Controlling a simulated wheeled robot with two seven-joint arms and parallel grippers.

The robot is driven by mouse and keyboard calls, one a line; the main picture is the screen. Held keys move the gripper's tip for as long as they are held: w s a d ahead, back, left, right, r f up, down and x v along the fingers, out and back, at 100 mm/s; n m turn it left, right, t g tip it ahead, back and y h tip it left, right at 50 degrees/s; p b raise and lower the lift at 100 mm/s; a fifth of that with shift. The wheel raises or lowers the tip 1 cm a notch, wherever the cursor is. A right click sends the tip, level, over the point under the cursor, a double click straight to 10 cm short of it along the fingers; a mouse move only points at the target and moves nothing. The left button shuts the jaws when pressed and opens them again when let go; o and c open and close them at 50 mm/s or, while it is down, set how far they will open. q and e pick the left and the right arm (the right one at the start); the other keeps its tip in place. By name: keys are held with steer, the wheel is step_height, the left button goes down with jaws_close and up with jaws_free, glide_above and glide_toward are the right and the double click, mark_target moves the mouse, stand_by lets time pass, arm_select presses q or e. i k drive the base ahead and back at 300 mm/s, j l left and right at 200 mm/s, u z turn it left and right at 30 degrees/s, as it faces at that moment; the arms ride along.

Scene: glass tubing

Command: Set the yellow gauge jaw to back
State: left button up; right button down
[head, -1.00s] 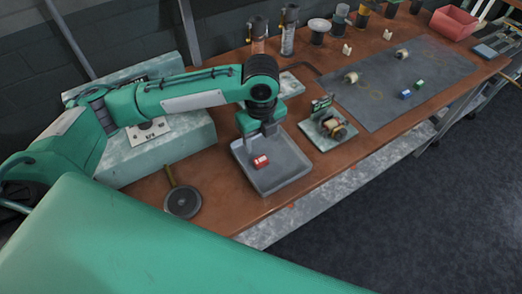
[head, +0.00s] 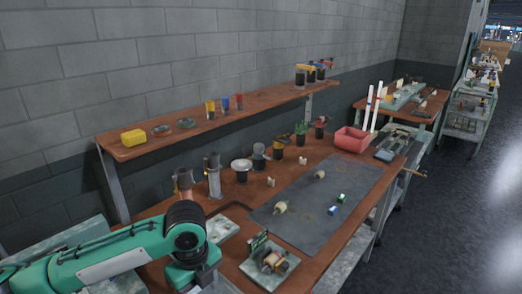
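I cannot tell for sure which thing is the yellow gauge jaw. At the right end of the wall shelf, a small dark stand with a yellow top (head: 302,67) stands beside similar ones with blue and orange-red tops. On the bench, a small fixture (head: 269,262) on a pale green base carries a dark upright plate and a tan, roller-like part; its jaw positions are too small to read. My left arm comes in from the lower left. Its wrist shows left of the fixture, but the fingers are below the frame edge. My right gripper is not in view.
A grey mat (head: 320,192) with small spools and blue and green blocks covers the middle bench. Several posts and jars line its back edge. A red bin (head: 352,139) stands at the far end. The shelf (head: 225,110) holds a yellow block (head: 133,137) and small coloured jars.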

mark_target(282, 266)
steer(key=k+l, duration=0.25)
steer(key=k, duration=0.2)
steer(key=k+l, duration=0.2)
steer(key=k, duration=0.25)
steer(key=k+l, duration=0.25)
steer(key=k, duration=0.25)
